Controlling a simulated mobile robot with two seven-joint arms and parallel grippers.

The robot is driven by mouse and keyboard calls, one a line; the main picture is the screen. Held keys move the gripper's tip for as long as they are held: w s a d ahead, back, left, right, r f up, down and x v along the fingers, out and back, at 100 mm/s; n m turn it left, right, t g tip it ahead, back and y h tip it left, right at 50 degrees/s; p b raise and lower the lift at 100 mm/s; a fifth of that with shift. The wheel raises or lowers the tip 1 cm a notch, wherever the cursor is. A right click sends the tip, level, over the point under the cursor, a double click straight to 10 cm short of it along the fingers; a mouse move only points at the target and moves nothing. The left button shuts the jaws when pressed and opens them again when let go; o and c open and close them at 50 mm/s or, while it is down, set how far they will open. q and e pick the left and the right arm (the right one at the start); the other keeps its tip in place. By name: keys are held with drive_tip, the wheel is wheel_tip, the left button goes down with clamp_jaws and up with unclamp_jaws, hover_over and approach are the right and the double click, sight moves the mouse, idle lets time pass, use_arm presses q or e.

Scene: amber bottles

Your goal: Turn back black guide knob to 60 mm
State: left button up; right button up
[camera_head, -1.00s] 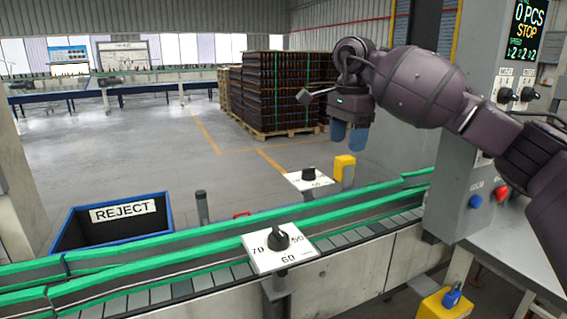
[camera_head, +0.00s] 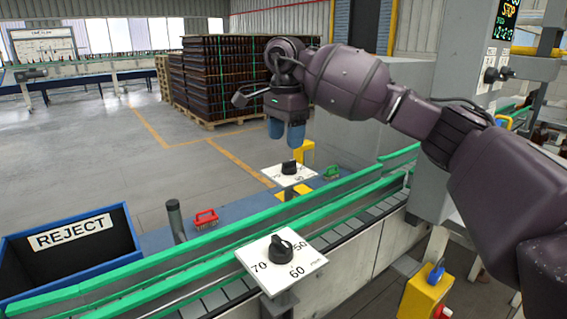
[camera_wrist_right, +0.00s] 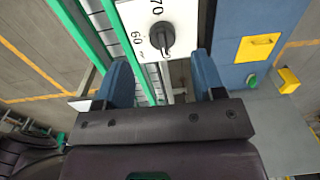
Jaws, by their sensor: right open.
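The back black knob (camera_head: 289,167) sits on a white dial plate behind the conveyor. My right gripper (camera_head: 286,135) is open and empty, its blue fingers pointing down just above that knob. In the wrist view the knob (camera_wrist_right: 162,37) lies ahead of the gap between my open fingers (camera_wrist_right: 163,66), not between them. Its plate shows 60 and 70 there; I cannot tell which number the pointer marks. The front black knob (camera_head: 280,246) is on a nearer white plate marked 70, 60 and 50. My left gripper is not in view.
Green-edged conveyor rails (camera_head: 205,258) run between the two dials. A blue REJECT bin (camera_head: 130,232), a dark post (camera_head: 175,221) and a red-handled item (camera_head: 206,218) are at left. The machine column (camera_head: 436,150) stands at right.

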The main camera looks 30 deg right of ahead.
sight(285, 163)
wheel_tip(285, 163, down, 7)
idle(0.3)
drive_tip(key=c, duration=0.9)
